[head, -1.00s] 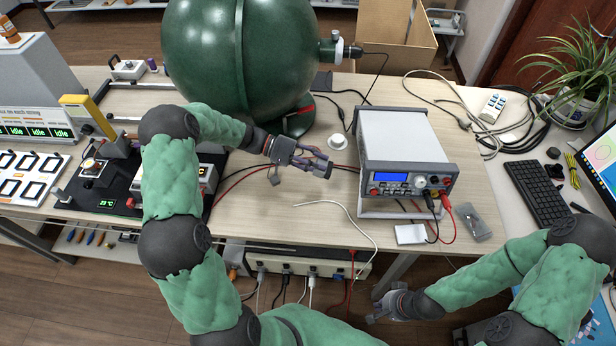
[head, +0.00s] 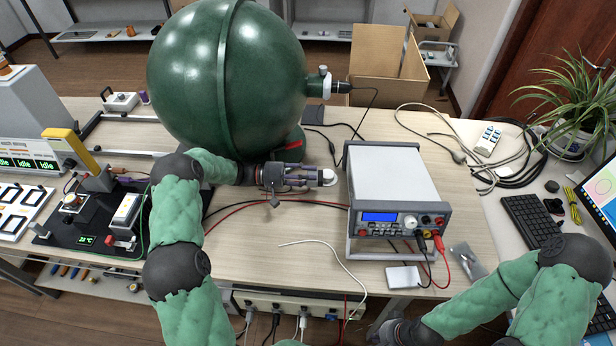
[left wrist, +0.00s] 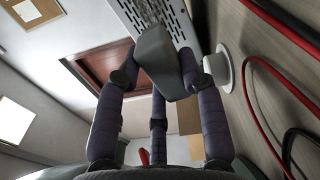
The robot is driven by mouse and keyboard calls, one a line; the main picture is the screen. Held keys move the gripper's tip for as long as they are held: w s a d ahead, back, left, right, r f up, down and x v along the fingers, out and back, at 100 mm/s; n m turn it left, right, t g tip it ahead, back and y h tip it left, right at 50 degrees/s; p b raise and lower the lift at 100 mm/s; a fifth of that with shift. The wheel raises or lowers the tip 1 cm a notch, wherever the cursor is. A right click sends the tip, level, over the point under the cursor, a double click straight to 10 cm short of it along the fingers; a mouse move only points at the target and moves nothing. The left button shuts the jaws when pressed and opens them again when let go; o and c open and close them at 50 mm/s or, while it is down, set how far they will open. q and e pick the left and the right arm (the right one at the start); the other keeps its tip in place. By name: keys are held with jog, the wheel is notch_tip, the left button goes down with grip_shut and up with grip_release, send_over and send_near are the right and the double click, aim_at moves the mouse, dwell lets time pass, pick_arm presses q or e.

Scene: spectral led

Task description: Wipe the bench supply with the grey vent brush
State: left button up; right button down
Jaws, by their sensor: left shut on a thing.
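The bench supply (head: 393,178) is a white-grey box with a blue display, standing on the wooden bench. My left gripper (head: 328,177) lies low, close beside its left side. In the left wrist view, its fingers (left wrist: 157,85) are shut on the grey vent brush (left wrist: 165,62). The brush's bristle end points at the supply's slotted side panel (left wrist: 178,22); I cannot tell whether it touches. The brush is not clearly visible in the head view. My right gripper (head: 388,332) is low at the bottom edge, in front of the bench, its fingers unclear.
A large green sphere (head: 225,75) stands behind my left arm. A white round knob (left wrist: 222,68) sits on the bench by the left fingers. Red and black leads (head: 255,203) and a white cable (head: 330,252) lie nearby. A keyboard (head: 535,222) is at right.

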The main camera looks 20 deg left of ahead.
pick_arm(q)
jog(key=shift+w+d, duration=0.2)
jog(key=shift+d, duration=0.45)
jog(key=x, duration=0.6)
jog(key=s, duration=0.1)
jog(key=s+p, duration=0.1)
jog(key=s+d+r+p, duration=0.1)
jog(key=s, duration=0.1)
jog(key=shift+r, duration=0.1)
jog(key=shift+s+d+r+p, duration=0.1)
jog(key=shift+s+d+p, duration=0.2)
jog(key=shift+s, duration=0.4)
jog(key=shift+s+d+r+p, duration=0.15)
jog(key=shift+s+p, duration=0.1)
jog(key=shift+s, duration=0.45)
jog(key=shift+f, duration=0.1)
jog(key=shift+w+a+f+b, duration=0.2)
jog(key=shift+w+b, duration=0.35)
jog(key=shift+w, duration=0.1)
jog(key=shift+w+a+f+b, duration=0.2)
jog(key=shift+w+a+b, duration=0.05)
jog(key=shift+w+b, duration=0.35)
jog(key=shift+w+a, duration=0.15)
jog(key=shift+w, duration=0.3)
